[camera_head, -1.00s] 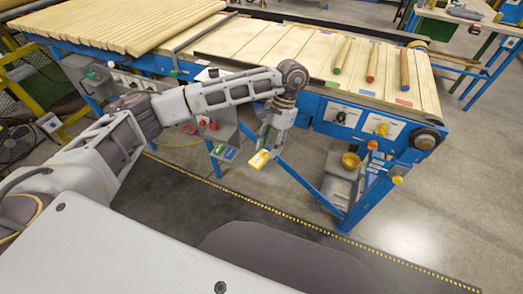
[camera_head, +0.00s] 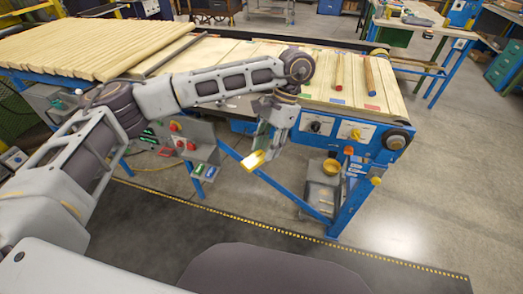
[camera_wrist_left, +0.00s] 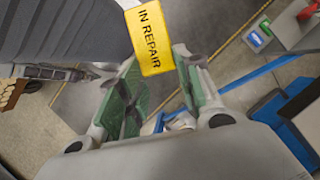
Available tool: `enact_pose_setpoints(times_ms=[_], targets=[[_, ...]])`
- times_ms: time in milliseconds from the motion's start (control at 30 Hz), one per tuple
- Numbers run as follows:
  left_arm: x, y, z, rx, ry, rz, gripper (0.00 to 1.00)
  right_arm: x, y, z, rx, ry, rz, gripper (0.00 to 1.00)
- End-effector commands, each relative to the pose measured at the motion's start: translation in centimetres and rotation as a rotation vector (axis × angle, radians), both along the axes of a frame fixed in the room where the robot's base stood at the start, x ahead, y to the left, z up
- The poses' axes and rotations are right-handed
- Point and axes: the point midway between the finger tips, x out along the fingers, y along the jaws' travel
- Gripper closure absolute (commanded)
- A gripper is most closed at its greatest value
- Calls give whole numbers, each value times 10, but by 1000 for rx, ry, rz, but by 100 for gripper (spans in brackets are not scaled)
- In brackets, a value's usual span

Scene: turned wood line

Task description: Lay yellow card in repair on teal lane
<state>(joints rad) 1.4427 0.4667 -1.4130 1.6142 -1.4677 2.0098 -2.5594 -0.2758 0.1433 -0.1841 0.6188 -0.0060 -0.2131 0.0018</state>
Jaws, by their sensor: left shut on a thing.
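The yellow card (camera_head: 254,160) is held low in front of the conveyor, clear of it. In the left wrist view the card (camera_wrist_left: 150,38) reads "IN REPAIR". My left gripper (camera_head: 263,150) is shut on it; in the wrist view its green-padded fingers (camera_wrist_left: 158,72) meet the card's near end. The conveyor (camera_head: 225,52) carries pale boards, with small coloured tags marking lanes. A blue tag (camera_head: 335,99) and a red tag (camera_head: 371,107) show at the near edge. My left arm covers part of the deck left of these, and I cannot make out the teal lane's near tag. My right gripper is out of view.
A red-ended rod (camera_head: 338,75) and a blue-ended rod (camera_head: 370,75) lie on the deck. Control boxes (camera_head: 354,133) line the conveyor's front. Stacked wooden rods (camera_head: 90,48) fill the left. Open floor lies to the right.

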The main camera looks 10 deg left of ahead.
Motion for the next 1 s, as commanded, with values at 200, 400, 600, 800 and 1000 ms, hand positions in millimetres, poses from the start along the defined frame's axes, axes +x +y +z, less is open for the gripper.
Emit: enact_pose_setpoints(times_ms=[200,400,600,800,1000], targets=[[-1,-13,18,0,-1,-56,79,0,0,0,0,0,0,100],[-1,-18,26,1,-1,-86,79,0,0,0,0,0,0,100],[-2,-20,28,0,1,-92,79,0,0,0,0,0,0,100],[-2,-20,28,0,1,-92,79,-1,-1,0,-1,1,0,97],[-2,-20,28,0,0,-92,79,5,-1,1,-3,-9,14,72]])
